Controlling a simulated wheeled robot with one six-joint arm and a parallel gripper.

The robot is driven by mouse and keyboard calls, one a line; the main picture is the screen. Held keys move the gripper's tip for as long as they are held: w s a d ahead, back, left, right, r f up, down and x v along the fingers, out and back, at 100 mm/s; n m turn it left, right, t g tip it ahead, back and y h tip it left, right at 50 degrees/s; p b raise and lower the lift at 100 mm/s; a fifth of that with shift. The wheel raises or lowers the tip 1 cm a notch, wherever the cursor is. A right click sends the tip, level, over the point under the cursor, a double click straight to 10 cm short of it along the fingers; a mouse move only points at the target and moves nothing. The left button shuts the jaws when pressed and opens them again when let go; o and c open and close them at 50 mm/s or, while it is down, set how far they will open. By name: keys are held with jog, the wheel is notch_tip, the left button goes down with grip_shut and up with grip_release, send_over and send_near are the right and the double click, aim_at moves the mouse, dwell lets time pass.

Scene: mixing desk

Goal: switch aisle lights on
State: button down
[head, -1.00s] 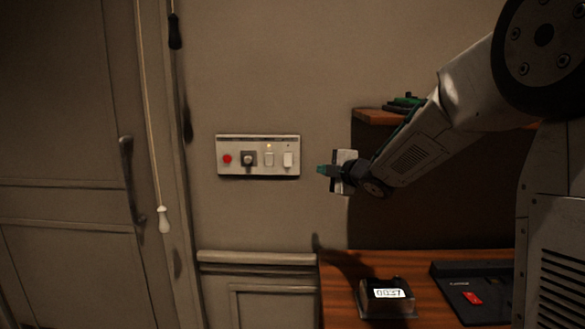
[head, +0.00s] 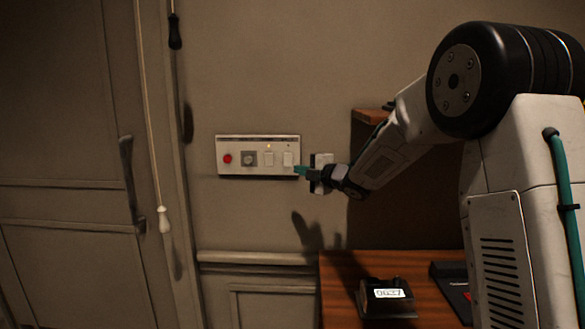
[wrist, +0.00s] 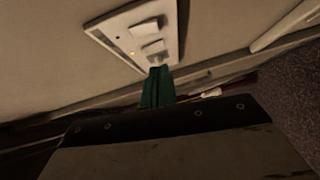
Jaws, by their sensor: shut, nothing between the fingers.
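A pale wall panel (head: 258,173) carries a red button (head: 227,159), a grey knob (head: 249,159) and two white rocker switches, the left rocker (head: 268,159) and the right rocker (head: 288,159). An amber lamp glows above the left rocker; the small lamp above the right one looks dark. Labels are too small to read, so I cannot tell which control is for the aisle lights. My gripper (head: 298,171) is shut and empty, its green tips at the panel's lower right corner. The wrist view shows the fingers (wrist: 157,87) just off the panel (wrist: 107,24); contact is unclear.
A wooden desk (head: 345,290) below holds a device with a lit display (head: 389,293) and a dark box, partly hidden by my arm. A pull cord with a white end (head: 164,219) hangs by the door (head: 65,150) at left. The wall under the panel is clear.

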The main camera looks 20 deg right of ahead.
aim_at(285, 165)
jog(key=shift+w+a+f, duration=0.1)
jog(key=shift+w+f, duration=0.05)
jog(key=shift+w, duration=1.1)
jog(key=shift+w+a+f, duration=0.1)
jog(key=shift+w+f, duration=0.05)
jog(key=shift+w, duration=1.1)
jog(key=shift+w+a+f, duration=0.1)
jog(key=shift+w+f, duration=0.05)
jog(key=shift+w, duration=1.1)
